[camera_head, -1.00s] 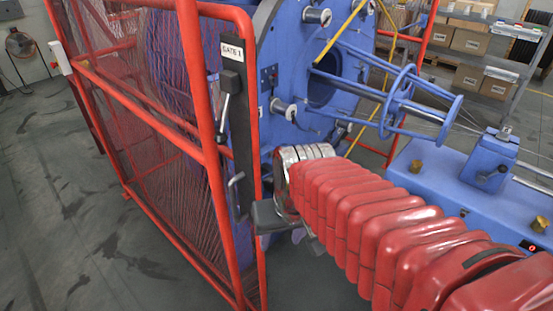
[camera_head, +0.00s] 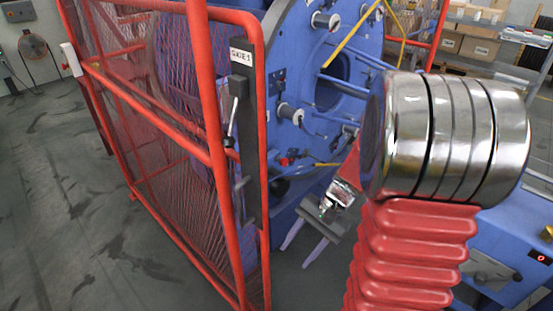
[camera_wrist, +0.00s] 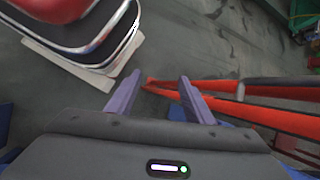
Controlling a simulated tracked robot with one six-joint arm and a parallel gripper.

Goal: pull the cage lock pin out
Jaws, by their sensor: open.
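My gripper (camera_head: 295,257) hangs low just right of the red gate frame, fingers apart and pointing down over the floor. In the wrist view its two fingers (camera_wrist: 156,86) stand open with nothing between them. The blue strander cage plate (camera_head: 300,100) stands behind it, with spools and a round opening. A small red part (camera_head: 285,162) shows low on that plate, above my gripper. I cannot tell whether it is the lock pin; no pin is clearly identifiable. My arm hides part of the machine at right.
The red mesh guard (camera_head: 180,150) with its "GATE 1" sign (camera_head: 241,56) and black latch plate (camera_head: 248,150) stands close left of my gripper. Red guard tubes (camera_wrist: 235,110) lie right of the fingers in the wrist view. Bare floor (camera_head: 70,220) is at left.

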